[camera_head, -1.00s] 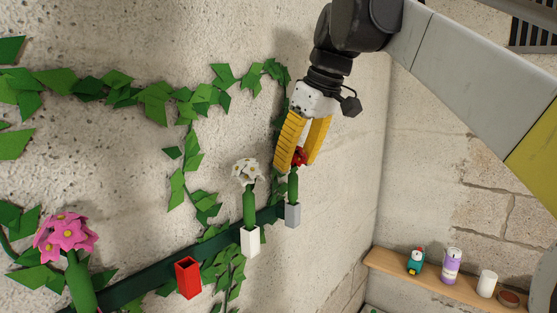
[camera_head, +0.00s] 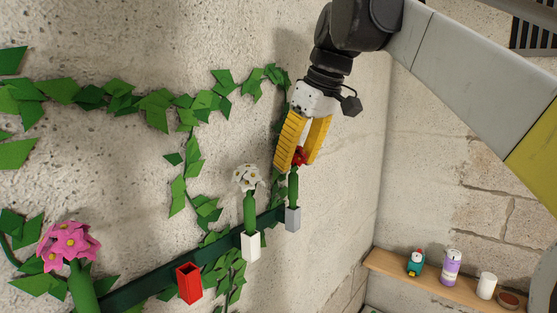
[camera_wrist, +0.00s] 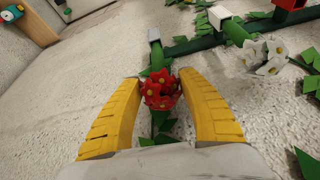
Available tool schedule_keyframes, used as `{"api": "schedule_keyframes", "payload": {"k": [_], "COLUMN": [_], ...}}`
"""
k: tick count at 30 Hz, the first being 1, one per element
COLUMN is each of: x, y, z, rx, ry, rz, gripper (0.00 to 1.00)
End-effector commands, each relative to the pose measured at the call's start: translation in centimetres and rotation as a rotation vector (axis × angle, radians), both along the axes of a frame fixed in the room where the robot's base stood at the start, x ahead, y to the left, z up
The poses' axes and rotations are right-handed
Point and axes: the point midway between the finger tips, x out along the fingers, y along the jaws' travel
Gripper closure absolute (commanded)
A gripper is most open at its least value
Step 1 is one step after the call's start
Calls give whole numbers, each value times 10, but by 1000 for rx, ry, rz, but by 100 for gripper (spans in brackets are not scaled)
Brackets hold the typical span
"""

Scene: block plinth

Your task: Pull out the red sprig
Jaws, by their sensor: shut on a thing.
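The red sprig (camera_head: 297,158) has a cluster of red flowers on a thick green stem. Its stem stands in the grey holder (camera_head: 292,218) at the far end of a dark green rail. My gripper (camera_head: 296,160) has its yellow fingers on either side of the red flower head, shut on it from above. The wrist view shows the red flowers (camera_wrist: 161,92) between the two fingers, with the stem running to the grey holder (camera_wrist: 154,34). The fingers partly hide the flower head in the head view.
A white flower sprig (camera_head: 249,180) stands in a white holder (camera_head: 251,246) beside it. A red holder (camera_head: 189,283) is empty. A pink sprig (camera_head: 68,245) is at the left. Ivy (camera_head: 155,105) covers the wall. A wooden shelf (camera_head: 400,270) holds small items at the right.

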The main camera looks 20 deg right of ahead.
Motion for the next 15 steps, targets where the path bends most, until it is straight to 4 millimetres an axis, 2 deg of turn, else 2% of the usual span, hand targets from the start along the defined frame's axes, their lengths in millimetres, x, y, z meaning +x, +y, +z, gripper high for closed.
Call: {"api": "schedule_keyframes", "payload": {"k": [15], "x": [0], "y": [0], "z": [25], "rx": [0], "ry": [0], "rz": [0], "gripper": [88]}}
